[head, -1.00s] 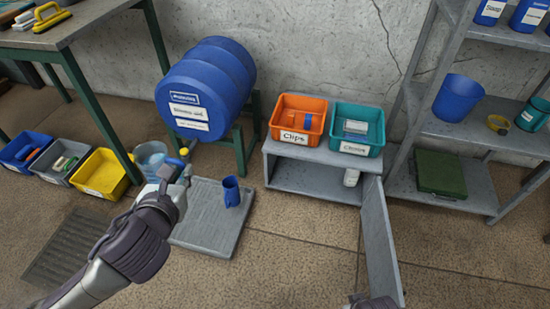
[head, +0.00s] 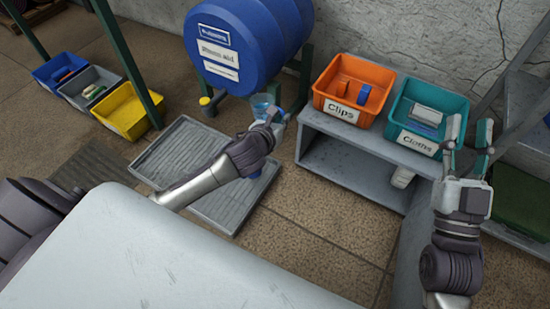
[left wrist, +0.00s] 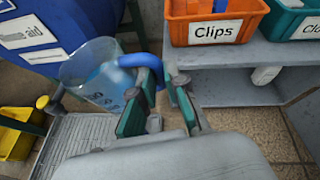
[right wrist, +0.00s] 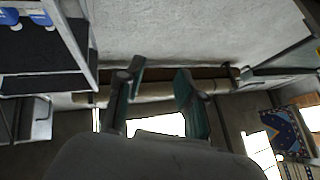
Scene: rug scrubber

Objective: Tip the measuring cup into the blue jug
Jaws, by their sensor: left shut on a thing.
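The clear measuring cup (head: 262,104) with bluish contents is in my left gripper (head: 270,117), in front of the barrel. In the left wrist view the cup (left wrist: 92,78) hangs left of the fingers, which are shut on its blue handle (left wrist: 140,60). It looks slightly tilted in that view; I see no stream leaving it. The blue jug (head: 262,171) stands on the grey tray (head: 187,143), mostly hidden behind my left wrist in the head view. My right gripper (head: 468,135) is open and empty, raised near the teal bin.
The blue barrel (head: 250,45) with a yellow tap (head: 206,101) stands behind the tray. The orange clips bin (head: 340,108) and teal cloths bin (head: 415,143) sit on a grey cabinet (head: 350,145). Small bins, including a yellow one (head: 125,110), line the left.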

